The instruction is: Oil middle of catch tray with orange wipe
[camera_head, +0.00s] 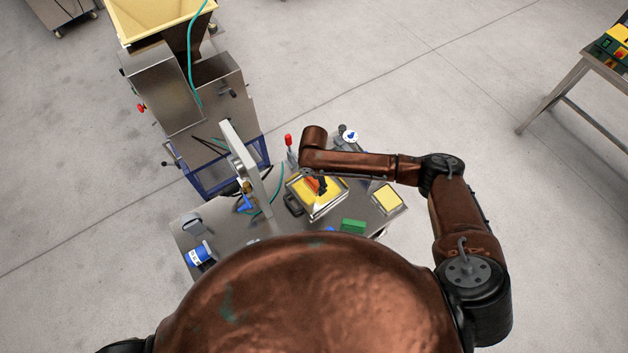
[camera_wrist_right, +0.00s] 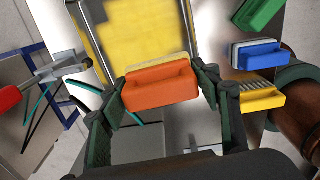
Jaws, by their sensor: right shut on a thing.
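The catch tray (camera_head: 330,211) is a metal-rimmed tray with a yellow inside, on the metal table under my right arm. Its yellow floor (camera_wrist_right: 140,30) fills the upper middle of the wrist view. My right gripper (camera_wrist_right: 162,92) is shut on the orange wipe (camera_wrist_right: 160,88), with a dark green finger at each end and a pale pad edge along the far side. In the head view the orange wipe (camera_head: 312,184) is over the tray, partly hidden by the gripper. I cannot tell whether it touches the tray floor. My left gripper is not in view.
A green block (camera_head: 353,226) and a yellow-filled container (camera_head: 387,199) are right of the tray. Blue (camera_wrist_right: 258,56) and yellow (camera_wrist_right: 258,96) wipes lie beside it. A red-handled lever (camera_head: 289,143) stands behind. The dough machine (camera_head: 185,90) is at the left.

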